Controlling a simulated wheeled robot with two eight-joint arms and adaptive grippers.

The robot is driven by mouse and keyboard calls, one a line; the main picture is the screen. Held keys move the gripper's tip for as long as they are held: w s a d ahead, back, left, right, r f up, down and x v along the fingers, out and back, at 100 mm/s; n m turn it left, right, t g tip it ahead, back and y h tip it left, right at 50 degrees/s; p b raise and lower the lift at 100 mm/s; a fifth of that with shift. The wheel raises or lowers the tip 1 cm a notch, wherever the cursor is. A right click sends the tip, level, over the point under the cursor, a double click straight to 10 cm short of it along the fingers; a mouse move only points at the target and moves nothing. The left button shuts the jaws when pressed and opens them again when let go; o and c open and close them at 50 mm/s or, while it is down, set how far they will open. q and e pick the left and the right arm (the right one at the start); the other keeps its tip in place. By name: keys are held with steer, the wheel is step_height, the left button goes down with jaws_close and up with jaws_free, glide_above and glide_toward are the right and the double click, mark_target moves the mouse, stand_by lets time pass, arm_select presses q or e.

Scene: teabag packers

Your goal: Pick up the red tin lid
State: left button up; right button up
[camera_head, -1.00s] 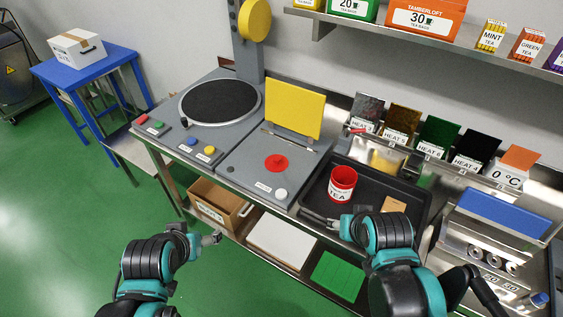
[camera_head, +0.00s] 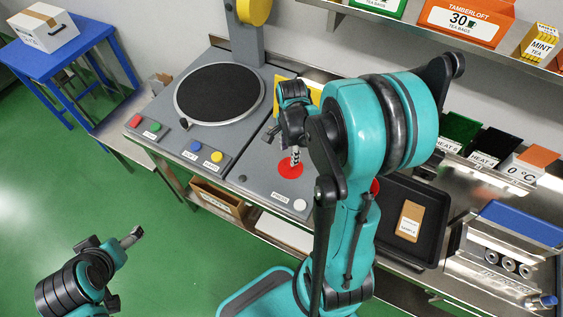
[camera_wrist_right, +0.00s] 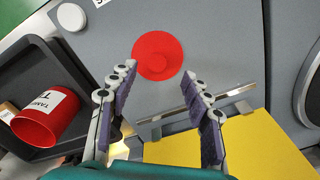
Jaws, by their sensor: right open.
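The red tin lid (camera_head: 290,168) is a flat red disc with a small knob, lying on the grey machine panel. It also shows in the right wrist view (camera_wrist_right: 157,55), just beyond the fingertips. My right gripper (camera_head: 293,152) is above the lid; in the right wrist view its two fingers (camera_wrist_right: 155,82) are spread apart with nothing between them. My left gripper (camera_head: 134,238) is at the lower left, over the green floor, far from the lid; its finger gap is unclear.
A red tea tin (camera_wrist_right: 48,118) stands in the black tray (camera_head: 392,232) beside the panel, mostly hidden by my right arm in the head view. A yellow plate (camera_wrist_right: 245,145) and a metal bar (camera_wrist_right: 240,90) are close to the lid. A white button (camera_wrist_right: 71,17) is nearby.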

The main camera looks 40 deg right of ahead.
steer(key=f+b, duration=0.1)
steer(key=f, duration=0.5)
steer(key=shift+s+b, duration=0.2)
steer(key=shift+b, duration=0.15)
steer(key=c, duration=1)
